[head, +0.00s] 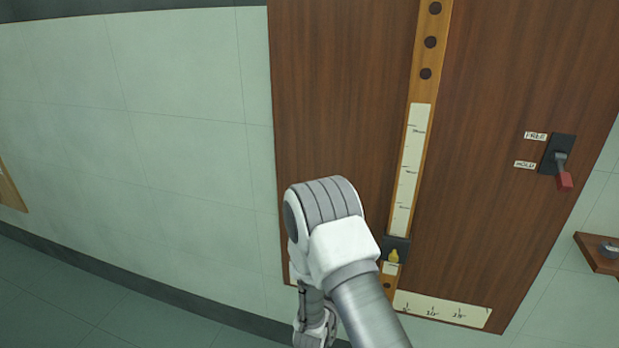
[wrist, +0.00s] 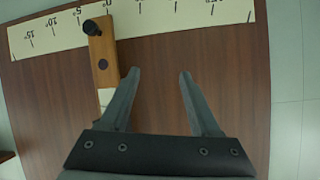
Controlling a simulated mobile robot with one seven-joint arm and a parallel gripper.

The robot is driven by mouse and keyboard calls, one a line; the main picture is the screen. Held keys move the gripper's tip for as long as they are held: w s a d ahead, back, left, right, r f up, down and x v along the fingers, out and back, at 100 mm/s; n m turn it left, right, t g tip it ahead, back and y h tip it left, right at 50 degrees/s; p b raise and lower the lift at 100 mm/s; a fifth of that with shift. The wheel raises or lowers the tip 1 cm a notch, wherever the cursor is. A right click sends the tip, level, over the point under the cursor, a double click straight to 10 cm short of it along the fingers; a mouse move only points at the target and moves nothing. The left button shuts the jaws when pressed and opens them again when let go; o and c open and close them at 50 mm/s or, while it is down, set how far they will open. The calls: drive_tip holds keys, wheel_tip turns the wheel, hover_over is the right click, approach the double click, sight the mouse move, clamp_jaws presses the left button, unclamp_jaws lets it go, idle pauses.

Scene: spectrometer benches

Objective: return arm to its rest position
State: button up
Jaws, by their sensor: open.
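My arm (head: 330,235) rises from the bottom of the head view and bends down in front of a brown wooden wall panel (head: 335,90). My gripper's fingers are hidden in the head view. In the wrist view my gripper (wrist: 158,75) is open, its two dark fingers apart with nothing between them. Behind the fingers lies the wooden panel (wrist: 220,65). The left finger overlaps a light wooden strip (wrist: 103,65) in the picture; I cannot tell whether it touches.
A strip with a white scale (head: 408,170) runs down the panel to a dark block with a yellow piece (head: 394,256). A red-handled lever (head: 564,180) is at right, near a small shelf (head: 600,254).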

wheel_tip(320, 180, up, 23)
drive_tip(key=s+a+n+g+y, duration=0.2)
drive_tip(key=s+n+y, duration=0.1)
drive_tip(key=y, duration=0.3)
drive_tip(key=s+d+r+n+g+h, duration=0.1)
drive_tip(key=s+d+r, duration=0.25)
drive_tip(key=s, duration=0.55)
drive_tip(key=s+d+r+n+g, duration=0.2)
drive_tip(key=s+r, duration=0.3)
drive_tip(key=s, duration=0.5)
drive_tip(key=s+d+r+n+g+h, duration=0.1)
drive_tip(key=s+d+r, duration=0.25)
drive_tip(key=s, duration=0.55)
wheel_tip(320, 180, up, 15)
drive_tip(key=p, duration=1.4)
drive_tip(key=shift+w+a+y, duration=0.15)
drive_tip(key=shift+a+y, duration=0.15)
drive_tip(key=shift+a, duration=0.05)
drive_tip(key=shift+f, duration=0.1)
